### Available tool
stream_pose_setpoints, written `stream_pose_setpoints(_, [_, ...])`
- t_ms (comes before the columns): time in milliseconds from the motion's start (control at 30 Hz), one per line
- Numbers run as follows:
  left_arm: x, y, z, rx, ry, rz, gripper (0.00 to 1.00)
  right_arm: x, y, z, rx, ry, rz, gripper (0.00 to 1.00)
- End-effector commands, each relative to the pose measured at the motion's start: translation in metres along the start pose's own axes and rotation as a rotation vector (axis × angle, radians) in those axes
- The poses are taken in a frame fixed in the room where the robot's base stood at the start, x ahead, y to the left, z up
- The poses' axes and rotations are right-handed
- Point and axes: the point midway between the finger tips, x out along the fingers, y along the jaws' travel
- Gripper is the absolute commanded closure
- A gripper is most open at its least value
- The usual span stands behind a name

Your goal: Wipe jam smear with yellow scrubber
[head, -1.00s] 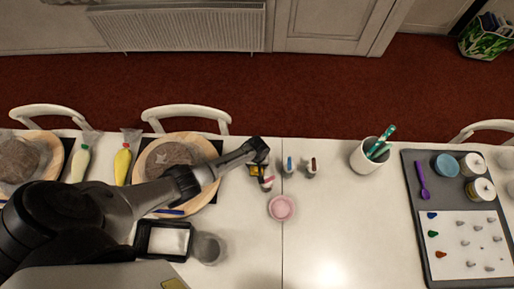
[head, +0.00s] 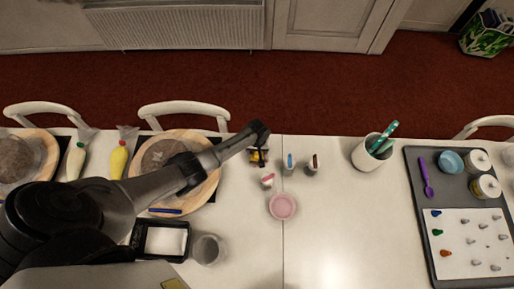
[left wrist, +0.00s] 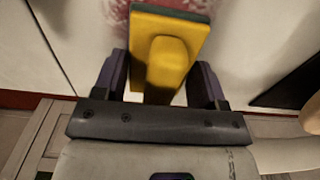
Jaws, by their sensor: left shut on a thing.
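My left gripper (head: 259,148) is over the table right of the near turntable. In the left wrist view, the left gripper (left wrist: 163,88) is shut on the yellow scrubber (left wrist: 168,60), with a dark finger on each side. The scrubber (head: 257,158) is partly hidden by the gripper in the head view. A reddish, streaky jam smear (left wrist: 117,14) shows on the white tabletop around the scrubber's far end, and the scrubber covers part of it. I cannot tell whether the scrubber touches the table. In the head view I cannot make out the smear. My right gripper is not in view.
Small bottles (head: 290,162) stand close right of the gripper, with a pink bowl (head: 283,207) nearer. A white cup of green-handled tools (head: 366,154) and a grey tray (head: 413,190) are further right. A wooden turntable (head: 207,190) with a cake is left.

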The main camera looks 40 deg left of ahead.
Motion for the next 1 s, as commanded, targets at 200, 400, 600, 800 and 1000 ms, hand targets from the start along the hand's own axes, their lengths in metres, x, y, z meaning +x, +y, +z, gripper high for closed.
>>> stream_pose_setpoints(200, [0.002,0.013,0.001,0.001,0.0,0.001,0.54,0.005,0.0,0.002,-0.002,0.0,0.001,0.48])
stream_pose_setpoints(400, [0.002,0.022,0.002,0.001,-0.001,0.001,0.54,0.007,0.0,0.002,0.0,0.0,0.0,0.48])
stream_pose_setpoints(600, [-0.001,0.022,0.01,0.001,-0.004,-0.001,0.54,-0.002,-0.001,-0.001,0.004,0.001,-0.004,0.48])
stream_pose_setpoints(800, [-0.003,0.021,0.026,0.001,-0.004,-0.002,0.54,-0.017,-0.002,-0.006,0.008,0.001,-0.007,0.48])
stream_pose_setpoints(1000, [-0.002,0.021,0.039,0.001,-0.003,-0.001,0.54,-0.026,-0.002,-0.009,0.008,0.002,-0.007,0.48])
